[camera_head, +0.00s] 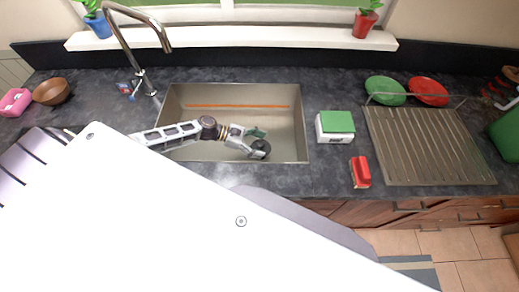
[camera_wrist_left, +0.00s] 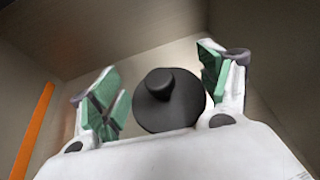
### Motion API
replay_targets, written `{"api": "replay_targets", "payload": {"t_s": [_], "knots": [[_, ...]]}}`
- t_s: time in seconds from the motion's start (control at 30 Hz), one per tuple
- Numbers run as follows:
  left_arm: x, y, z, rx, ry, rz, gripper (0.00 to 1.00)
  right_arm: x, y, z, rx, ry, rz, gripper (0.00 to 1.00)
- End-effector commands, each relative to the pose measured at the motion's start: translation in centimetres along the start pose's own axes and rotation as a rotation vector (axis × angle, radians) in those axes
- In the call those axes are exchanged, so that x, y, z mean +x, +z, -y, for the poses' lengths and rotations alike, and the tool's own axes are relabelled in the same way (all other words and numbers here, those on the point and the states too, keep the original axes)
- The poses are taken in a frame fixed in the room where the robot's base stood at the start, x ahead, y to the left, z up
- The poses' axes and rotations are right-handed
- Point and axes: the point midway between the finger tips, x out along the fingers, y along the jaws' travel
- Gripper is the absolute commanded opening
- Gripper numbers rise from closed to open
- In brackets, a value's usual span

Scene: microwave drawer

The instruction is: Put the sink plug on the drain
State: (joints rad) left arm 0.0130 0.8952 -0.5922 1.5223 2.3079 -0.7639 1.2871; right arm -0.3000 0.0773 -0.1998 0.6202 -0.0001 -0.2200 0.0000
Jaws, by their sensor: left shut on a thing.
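The sink plug (camera_wrist_left: 168,103) is a round black disc with a knob. The plug (camera_head: 261,150) shows there as a dark shape at the fingers. The drain cannot be made out; the gripper and plug may cover it. My right gripper is in neither view.
The tall faucet (camera_head: 128,50) stands behind the sink's left end. An orange strip (camera_head: 238,106) runs along the sink's back. Right of the sink are a white-and-green box (camera_head: 335,126), a red sponge-like item (camera_head: 360,172) and a drying rack (camera_head: 425,150) with plates behind.

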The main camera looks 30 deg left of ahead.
Motion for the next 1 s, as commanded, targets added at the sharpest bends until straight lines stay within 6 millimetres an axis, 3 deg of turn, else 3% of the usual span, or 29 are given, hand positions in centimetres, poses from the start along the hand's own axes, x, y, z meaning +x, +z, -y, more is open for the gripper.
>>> {"api": "replay_targets", "payload": {"t_s": [0.37, 0.8, 1.0], "knots": [[0.1, -0.2, 0.0, 0.000, 0.000, 0.000, 0.55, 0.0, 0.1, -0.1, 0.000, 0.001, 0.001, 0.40], [1.5, -3.5, 0.0, -0.001, -0.001, 0.001, 0.55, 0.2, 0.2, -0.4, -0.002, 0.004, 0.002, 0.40], [1.6, -3.9, 0.0, 0.000, -0.001, 0.000, 0.55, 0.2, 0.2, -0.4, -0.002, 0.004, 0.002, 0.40]]}}
